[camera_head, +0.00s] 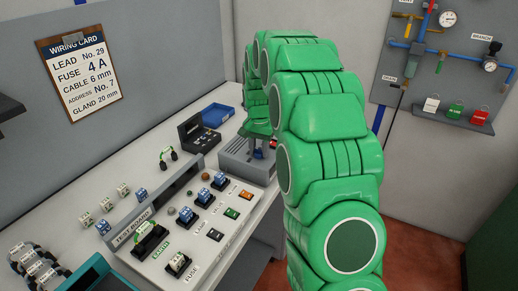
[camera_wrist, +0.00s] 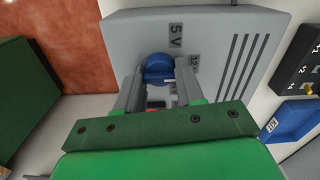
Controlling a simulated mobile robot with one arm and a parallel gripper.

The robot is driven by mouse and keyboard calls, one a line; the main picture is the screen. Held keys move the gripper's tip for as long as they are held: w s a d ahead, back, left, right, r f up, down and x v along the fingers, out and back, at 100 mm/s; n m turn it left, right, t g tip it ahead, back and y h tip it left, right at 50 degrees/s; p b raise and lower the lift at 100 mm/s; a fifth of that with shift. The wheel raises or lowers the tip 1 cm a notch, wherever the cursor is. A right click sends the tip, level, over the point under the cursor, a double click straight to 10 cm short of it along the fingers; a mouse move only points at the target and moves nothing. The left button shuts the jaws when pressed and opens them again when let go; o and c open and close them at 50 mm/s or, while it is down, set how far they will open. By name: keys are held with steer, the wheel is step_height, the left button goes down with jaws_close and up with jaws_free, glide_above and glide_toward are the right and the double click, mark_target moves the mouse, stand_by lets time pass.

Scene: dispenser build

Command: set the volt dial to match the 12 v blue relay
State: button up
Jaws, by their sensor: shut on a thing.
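A blue dial (camera_wrist: 158,68) sits on a grey box (camera_wrist: 225,22) in the wrist view. A "5 V" label is printed above the dial, and a partly hidden label starting with 12 is to its right. My gripper (camera_wrist: 158,82) is shut on the dial, one finger at each side. Which label the dial points at is unclear. In the head view my gripper is over the grey box (camera_head: 237,158), mostly hidden by my green arm. Blue relays (camera_head: 205,197) sit on the test board (camera_head: 130,238); their markings are too small to read.
A black switch box (camera_head: 198,133) and a blue tray (camera_head: 217,115) stand behind the grey box. A wiring card (camera_head: 79,72) hangs on the wall. Pipes, gauges and a shelf of tags (camera_head: 455,115) are at the right. Several loose parts lie on the bench's left.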

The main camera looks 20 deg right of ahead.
steer(key=o, duration=1)
step_height(320, 180, up, 8)
steer(key=shift+f, duration=0.15)
